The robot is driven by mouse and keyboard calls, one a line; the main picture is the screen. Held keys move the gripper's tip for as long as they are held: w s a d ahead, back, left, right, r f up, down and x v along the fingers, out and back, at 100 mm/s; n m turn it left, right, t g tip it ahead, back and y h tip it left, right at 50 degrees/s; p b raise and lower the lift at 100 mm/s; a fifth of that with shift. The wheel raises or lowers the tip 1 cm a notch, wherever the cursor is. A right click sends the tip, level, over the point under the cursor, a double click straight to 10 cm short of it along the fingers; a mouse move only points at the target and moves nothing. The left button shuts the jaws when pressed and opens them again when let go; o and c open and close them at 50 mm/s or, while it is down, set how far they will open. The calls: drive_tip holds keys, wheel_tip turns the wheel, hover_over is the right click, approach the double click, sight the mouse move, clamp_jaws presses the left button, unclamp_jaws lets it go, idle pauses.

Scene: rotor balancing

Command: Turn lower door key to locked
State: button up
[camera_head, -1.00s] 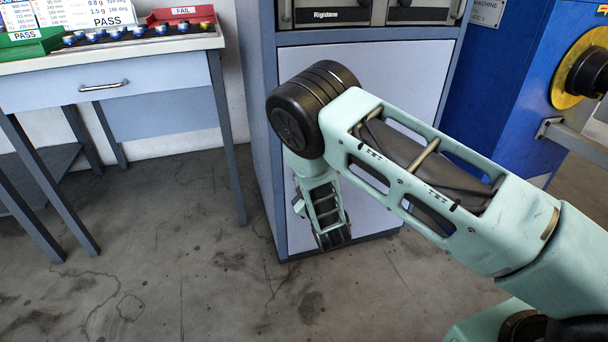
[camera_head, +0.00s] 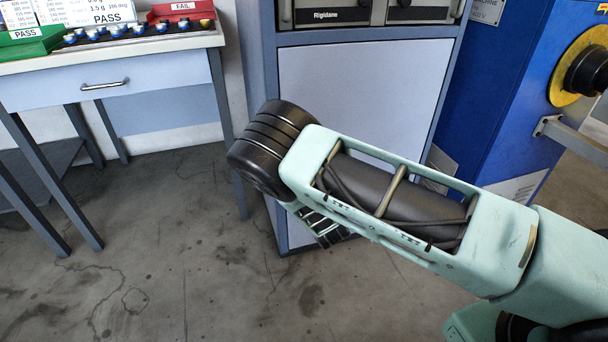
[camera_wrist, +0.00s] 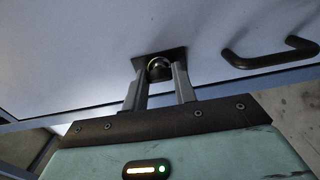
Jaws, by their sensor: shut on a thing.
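The lower door is a pale grey-blue cabinet panel (camera_head: 350,95), which also fills much of the wrist view (camera_wrist: 70,50). In the wrist view a dark square lock plate (camera_wrist: 175,56) sits on the door. A small rounded metallic key (camera_wrist: 159,67) stands out from it. My gripper (camera_wrist: 160,76) has its two grey fingers at either side of the key and is shut on it. Most of the key is hidden between the fingertips, so its turn angle cannot be told.
A black bar handle (camera_wrist: 270,55) is on the door, right of the lock in the wrist view. A workbench (camera_head: 150,68) with trays stands left of the cabinet. A blue machine (camera_head: 500,100) stands at the right. The floor (camera_head: 200,290) in front is clear.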

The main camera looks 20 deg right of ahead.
idle(0.3)
drive_tip(key=o, duration=1)
drive_tip(key=s+p, duration=0.4)
drive_tip(key=s, duration=1.3)
drive_tip(key=shift+s, duration=0.25)
